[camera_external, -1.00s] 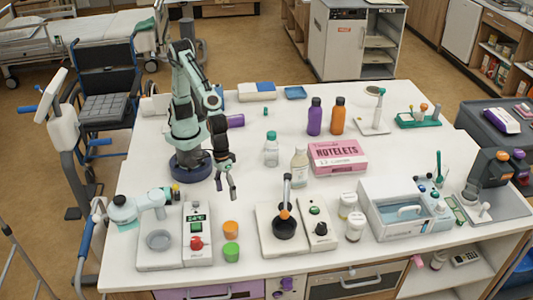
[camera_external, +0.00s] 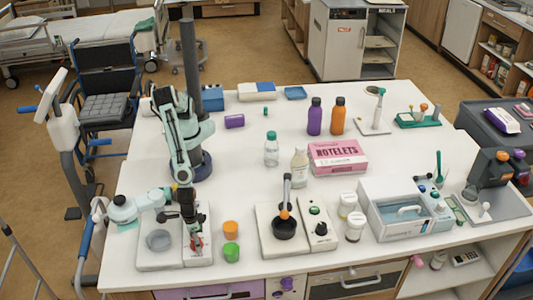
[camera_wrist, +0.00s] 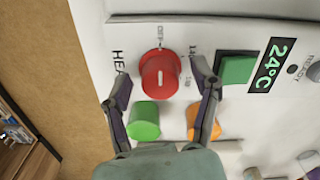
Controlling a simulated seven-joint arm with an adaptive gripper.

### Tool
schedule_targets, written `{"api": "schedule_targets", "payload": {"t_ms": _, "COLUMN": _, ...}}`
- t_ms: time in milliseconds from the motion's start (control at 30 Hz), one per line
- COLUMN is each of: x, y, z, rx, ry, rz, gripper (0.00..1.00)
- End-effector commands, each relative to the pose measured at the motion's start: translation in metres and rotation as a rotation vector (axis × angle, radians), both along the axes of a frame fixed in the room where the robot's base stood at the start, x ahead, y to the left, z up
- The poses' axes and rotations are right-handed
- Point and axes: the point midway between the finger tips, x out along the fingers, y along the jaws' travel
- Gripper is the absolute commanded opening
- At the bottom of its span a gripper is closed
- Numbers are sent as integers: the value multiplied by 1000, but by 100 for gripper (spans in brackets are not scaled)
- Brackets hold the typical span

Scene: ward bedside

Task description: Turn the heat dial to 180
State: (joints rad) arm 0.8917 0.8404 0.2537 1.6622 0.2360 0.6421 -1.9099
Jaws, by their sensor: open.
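The red heat dial (camera_wrist: 158,76) sits on a white panel in the wrist view. Its white mark is in line with the side labelled OFF. A HEAT label is at its left and small numbers, partly hidden by a finger, are at its right. My gripper (camera_wrist: 159,84) is open, one finger on each side of the dial; I cannot tell whether either touches it. In the external view my gripper (camera_external: 195,245) is over the hot plate unit (camera_external: 160,259), pointing down and hiding most of the dial. The display (camera_wrist: 277,66) reads 24°C.
A green square button (camera_wrist: 237,68) is beside the dial. A second unit (camera_external: 266,245) with a pan is farther right.

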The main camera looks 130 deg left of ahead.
Motion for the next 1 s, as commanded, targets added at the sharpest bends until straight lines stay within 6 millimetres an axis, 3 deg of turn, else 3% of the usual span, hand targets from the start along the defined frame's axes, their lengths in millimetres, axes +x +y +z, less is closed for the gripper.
{"api": "schedule_targets", "payload": {"t_ms": 100, "x": 0, "y": 0, "z": 0, "rx": 0, "ry": 0, "rz": 0, "gripper": 62}}
{"api": "schedule_targets", "payload": {"t_ms": 167, "x": 0, "y": 0, "z": 0, "rx": -1, "ry": -1, "rz": 0, "gripper": 46}}
{"api": "schedule_targets", "payload": {"t_ms": 300, "x": 0, "y": 0, "z": 0, "rx": -1, "ry": -1, "rz": 1, "gripper": 2}}
{"api": "schedule_targets", "payload": {"t_ms": 333, "x": 0, "y": 0, "z": 0, "rx": -1, "ry": -1, "rz": 1, "gripper": 0}}
{"api": "schedule_targets", "payload": {"t_ms": 667, "x": 0, "y": 0, "z": 0, "rx": -1, "ry": -1, "rz": -24, "gripper": 0}}
{"api": "schedule_targets", "payload": {"t_ms": 1000, "x": 0, "y": 0, "z": 0, "rx": -1, "ry": -1, "rz": -222, "gripper": 0}}
